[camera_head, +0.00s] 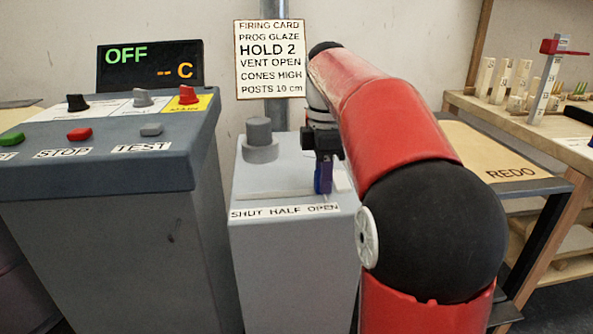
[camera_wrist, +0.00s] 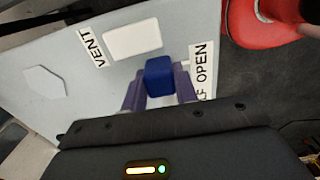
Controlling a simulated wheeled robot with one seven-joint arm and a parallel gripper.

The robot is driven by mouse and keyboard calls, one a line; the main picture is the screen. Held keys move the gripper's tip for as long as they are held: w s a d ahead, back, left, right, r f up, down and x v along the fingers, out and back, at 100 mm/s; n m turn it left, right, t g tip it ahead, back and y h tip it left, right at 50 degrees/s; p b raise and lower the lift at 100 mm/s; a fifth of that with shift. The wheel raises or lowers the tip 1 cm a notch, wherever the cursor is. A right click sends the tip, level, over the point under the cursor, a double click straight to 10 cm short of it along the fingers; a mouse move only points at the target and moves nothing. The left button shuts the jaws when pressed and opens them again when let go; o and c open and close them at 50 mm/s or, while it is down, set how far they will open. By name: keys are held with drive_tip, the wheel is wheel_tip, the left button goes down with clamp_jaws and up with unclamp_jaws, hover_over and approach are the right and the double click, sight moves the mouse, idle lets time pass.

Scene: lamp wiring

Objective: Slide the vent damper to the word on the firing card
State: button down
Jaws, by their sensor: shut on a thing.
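The firing card (camera_head: 270,60) on the post reads VENT OPEN. The vent damper's blue knob (camera_wrist: 158,74) stands between my gripper's two purple fingers (camera_wrist: 159,90) in the wrist view, and they are shut on it. In the head view my gripper (camera_head: 323,178) is low over the grey box, above the OPEN end of the SHUT HALF OPEN strip (camera_head: 284,211). In the wrist view the knob is level with the word OPEN (camera_wrist: 200,66). The damper's slide is mostly hidden by my gripper.
A grey cylinder (camera_head: 260,140) stands on the grey box (camera_head: 290,255). A control panel (camera_head: 110,150) with a display reading OFF is at left. At right are a REDO board (camera_head: 480,155) and a wooden bench (camera_head: 540,110) with small posts.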

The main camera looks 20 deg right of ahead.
drive_tip(key=shift+d, duration=0.2)
drive_tip(key=c, duration=1.1)
unclamp_jaws()
drive_tip(key=shift+d, duration=0.1)
wheel_tip(320, 180, up, 8)
drive_tip(key=shift+f+p, duration=0.1)
drive_tip(key=shift+p, duration=0.45)
drive_tip(key=shift+s, duration=0.1)
